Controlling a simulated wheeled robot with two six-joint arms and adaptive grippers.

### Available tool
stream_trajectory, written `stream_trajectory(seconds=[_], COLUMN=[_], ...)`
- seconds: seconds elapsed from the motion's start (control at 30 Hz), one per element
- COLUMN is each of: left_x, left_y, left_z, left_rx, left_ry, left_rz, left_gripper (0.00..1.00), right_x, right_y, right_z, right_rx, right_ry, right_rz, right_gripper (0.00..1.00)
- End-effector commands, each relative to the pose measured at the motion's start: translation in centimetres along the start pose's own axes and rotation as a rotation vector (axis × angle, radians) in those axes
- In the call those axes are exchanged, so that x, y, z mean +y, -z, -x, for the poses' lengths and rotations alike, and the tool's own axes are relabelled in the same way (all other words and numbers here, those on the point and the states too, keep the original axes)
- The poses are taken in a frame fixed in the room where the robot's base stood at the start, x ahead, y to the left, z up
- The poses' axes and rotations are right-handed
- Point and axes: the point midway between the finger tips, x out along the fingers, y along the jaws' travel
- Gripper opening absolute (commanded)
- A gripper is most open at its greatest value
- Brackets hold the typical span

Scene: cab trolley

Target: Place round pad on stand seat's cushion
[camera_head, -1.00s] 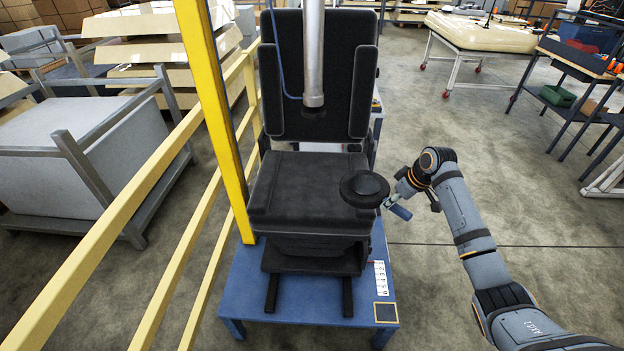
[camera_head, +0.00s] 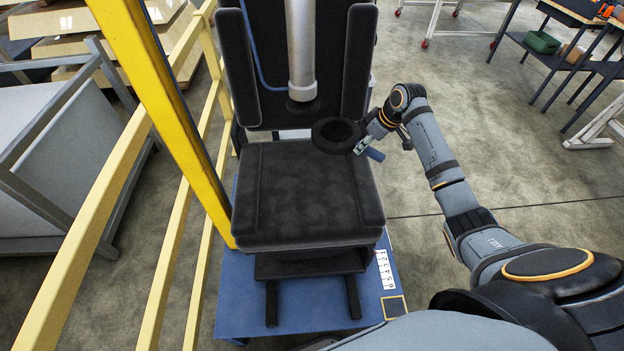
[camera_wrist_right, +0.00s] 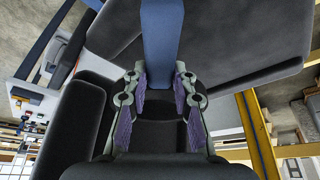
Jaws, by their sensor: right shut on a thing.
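The round pad (camera_head: 337,132) is a black disc with a raised rim. In the head view it is off the cushion, near the backrest's lower right side. My right gripper (camera_head: 361,146) is shut on the pad's near right side, and a blue piece sticks out beside the fingers. The stand seat's cushion (camera_head: 305,200) is dark, flat and bare, below and in front of the pad. The wrist view shows the fingers (camera_wrist_right: 160,102) with purple inner faces and a blue bar (camera_wrist_right: 162,35) beyond them. Contact at the fingertips is hard to make out. My left gripper is out of view.
A grey vertical cylinder (camera_head: 300,50) hangs before the backrest (camera_head: 350,60), its lower end close to the pad's left. A yellow post (camera_head: 165,120) and rails stand left of the seat. The blue platform (camera_head: 235,305) carries the seat.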

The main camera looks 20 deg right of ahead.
Motion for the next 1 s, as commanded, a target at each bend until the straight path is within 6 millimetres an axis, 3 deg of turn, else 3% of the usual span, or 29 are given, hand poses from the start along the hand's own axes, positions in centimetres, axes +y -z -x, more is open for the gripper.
stream_trajectory(seconds=[0.1, 0.2, 0.4, 0.53, 0.8, 1.0], left_x=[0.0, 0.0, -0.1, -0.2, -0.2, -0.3], left_y=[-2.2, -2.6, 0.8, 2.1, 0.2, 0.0], left_z=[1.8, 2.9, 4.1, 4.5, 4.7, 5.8], left_rx=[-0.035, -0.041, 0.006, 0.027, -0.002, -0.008], left_ry=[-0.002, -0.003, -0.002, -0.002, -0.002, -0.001], left_rz=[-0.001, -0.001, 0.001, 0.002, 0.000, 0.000], left_gripper=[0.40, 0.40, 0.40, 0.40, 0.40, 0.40], right_x=[-3.2, -6.0, -10.2, -11.6, -12.4, -12.9], right_y=[0.2, 0.2, -0.6, -1.1, -1.4, -2.5], right_z=[-0.9, -2.1, -5.7, -7.6, -8.8, -11.4], right_rx=[0.004, 0.006, 0.003, 0.005, 0.004, 0.003], right_ry=[0.009, 0.009, 0.007, 0.004, 0.003, 0.002], right_rz=[0.003, 0.002, -0.002, 0.000, 0.000, -0.001], right_gripper=[0.00, 0.00, 0.00, 0.00, 0.00, 0.00])
